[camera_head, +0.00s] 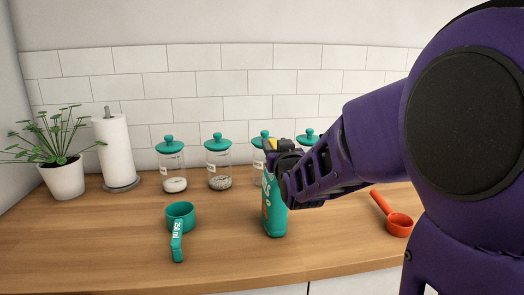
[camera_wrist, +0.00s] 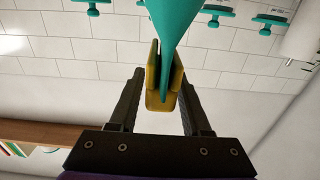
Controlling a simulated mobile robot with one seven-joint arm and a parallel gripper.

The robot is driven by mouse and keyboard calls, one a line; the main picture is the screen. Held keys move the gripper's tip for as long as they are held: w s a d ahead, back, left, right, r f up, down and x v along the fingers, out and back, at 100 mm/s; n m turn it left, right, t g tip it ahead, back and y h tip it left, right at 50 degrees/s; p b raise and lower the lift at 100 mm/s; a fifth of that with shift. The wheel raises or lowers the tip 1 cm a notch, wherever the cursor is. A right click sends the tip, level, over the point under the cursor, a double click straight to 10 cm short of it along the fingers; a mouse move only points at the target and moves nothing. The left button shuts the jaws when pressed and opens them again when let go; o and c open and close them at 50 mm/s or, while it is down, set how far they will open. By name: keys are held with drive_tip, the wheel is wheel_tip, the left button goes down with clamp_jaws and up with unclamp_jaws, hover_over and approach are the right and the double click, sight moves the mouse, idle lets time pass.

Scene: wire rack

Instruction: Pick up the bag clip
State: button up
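The bag clip (camera_wrist: 163,98) is yellow and sits on the narrow top edge of a teal bag (camera_wrist: 172,20). In the head view the bag (camera_head: 275,208) stands upright on the counter, and the yellow clip (camera_head: 273,143) shows in part at its top, beside my dark gripper (camera_head: 278,153). In the wrist view my gripper (camera_wrist: 160,72) is open. One finger is on each side of the clip, with a visible gap on both sides. In the head view my gripper and arm hide part of the clip and the bag's right side.
A teal measuring cup (camera_head: 178,218) lies left of the bag, and a red scoop (camera_head: 398,222) lies right of it. Several teal-lidded jars stand behind, one (camera_head: 218,165) near a paper towel roll (camera_head: 114,150) and a potted plant (camera_head: 64,180). The front-left wooden counter (camera_head: 100,250) is clear.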

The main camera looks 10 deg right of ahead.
clamp_jaws()
drive_tip(key=shift+r, duration=0.1)
